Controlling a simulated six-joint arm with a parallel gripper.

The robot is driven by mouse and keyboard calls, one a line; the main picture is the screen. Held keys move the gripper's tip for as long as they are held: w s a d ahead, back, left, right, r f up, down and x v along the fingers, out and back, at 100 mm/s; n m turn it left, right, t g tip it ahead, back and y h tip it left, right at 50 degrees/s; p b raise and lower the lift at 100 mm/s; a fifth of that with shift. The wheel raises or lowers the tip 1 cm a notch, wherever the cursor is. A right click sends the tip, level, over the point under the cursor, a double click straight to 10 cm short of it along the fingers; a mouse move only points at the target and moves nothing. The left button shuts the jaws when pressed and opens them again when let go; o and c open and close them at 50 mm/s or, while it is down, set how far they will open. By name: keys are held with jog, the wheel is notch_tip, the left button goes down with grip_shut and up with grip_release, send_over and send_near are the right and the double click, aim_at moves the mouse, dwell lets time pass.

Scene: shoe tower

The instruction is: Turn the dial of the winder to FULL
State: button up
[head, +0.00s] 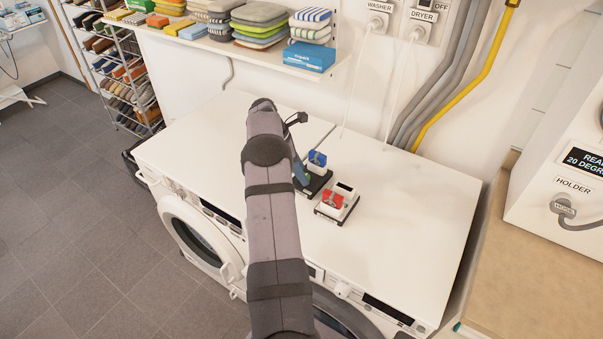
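My arm rises through the middle of the head view and bends over the white machine tops. My gripper is mostly hidden behind the arm, so its fingers cannot be made out. A small white unit with a red part (333,202) and a dark base sits on the white top, right of the arm. A similar unit with a blue part (317,159) stands just behind it, partly covered by the arm. I cannot tell which of these is the winder, and no dial marked FULL is readable.
The white top (410,215) is clear to the right. A shelf (225,45) with folded cloths and a blue box (308,58) is at the back. Cords hang from the washer and dryer outlets (398,20). A white unit with a display (585,160) stands at the right.

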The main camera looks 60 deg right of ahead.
jog(key=b+v, duration=0.1)
jog(key=v, duration=0.5)
jog(key=shift+b, duration=0.35)
jog(key=shift+r, duration=0.15)
jog(key=w+a+r+m+t+y, duration=0.1)
jog(key=w+a+m, duration=0.15)
jog(key=a, duration=1.15)
jog(key=w+a+r+m+t, duration=0.15)
jog(key=w+a, duration=0.25)
jog(key=a, duration=0.9)
jog(key=s+a+f+m+y, duration=0.1)
jog(key=s+a+m, duration=0.1)
jog(key=s+a, duration=0.6)
jog(key=s+a+f+m+y, duration=0.1)
jog(key=s+a+f+m, duration=0.1)
jog(key=s+a, duration=0.6)
jog(key=a+m, duration=0.1)
jog(key=a, duration=0.4)
jog(key=shift+s+a+f+t, duration=0.3)
jog(key=shift+t, duration=0.05)
